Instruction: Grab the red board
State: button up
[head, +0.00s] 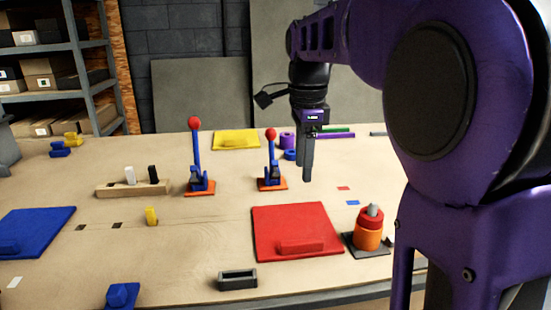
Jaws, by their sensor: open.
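The red board (280,222) is a flat red square panel lying on the table, right of centre near the front. A raised red block-like handle (300,247) sits on its front part. My gripper (307,165) is above the table, farther back than the red board and apart from it. Its fingers point down, and it is open and empty. My purple arm covers the right side of the view and hides the table there.
An orange and red stacked peg (368,230) stands just right of the board. A lever with a red knob (271,165) stands close to my gripper; another (196,165) is farther left. A dark hollow block (237,280) lies in front. A blue board (40,228) lies left.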

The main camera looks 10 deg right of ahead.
jog(key=s, duration=0.3)
jog(key=g+b, duration=0.1)
jog(key=b, duration=0.2)
send_over(302, 241)
jog(key=f, duration=1.1)
jog(key=shift+w+a+f, duration=0.1)
jog(key=shift+a+f, duration=0.1)
jog(key=shift+f, duration=0.15)
jog(key=shift+d+f+b, duration=0.2)
jog(key=shift+f+b, duration=0.45)
jog(key=shift+f, duration=2.35)
grip_shut()
jog(key=shift+r, duration=0.1)
